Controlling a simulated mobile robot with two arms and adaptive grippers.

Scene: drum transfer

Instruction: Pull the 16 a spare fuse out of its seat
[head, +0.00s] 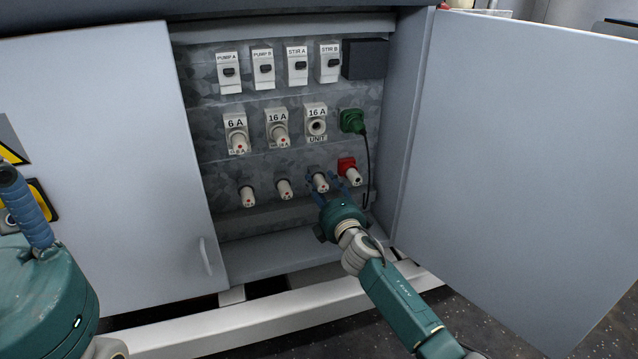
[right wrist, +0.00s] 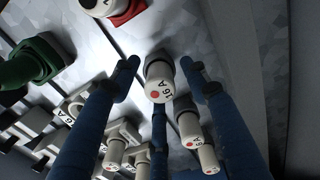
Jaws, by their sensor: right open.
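The 16 A spare fuse (right wrist: 158,85), a pale cylinder with a red dot and "16 A" on its end, sits in the bottom row of the cabinet. In the head view it is the third fuse (head: 321,184) from the left. My right gripper (right wrist: 159,70) is open, its blue fingers on either side of this fuse. Gaps show between fingers and fuse in the right wrist view. My left gripper (head: 24,205) is partly in view at the left edge, its fingertips unclear. The 16 A UNIT seat (head: 317,127) above shows an open round hole.
A red holder (head: 347,164) with a pale fuse is close on the right. Two other fuses (head: 284,189) stand to the left. A green plug (head: 352,121) has a cable hanging down at the right. Open doors (head: 520,150) flank the cabinet.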

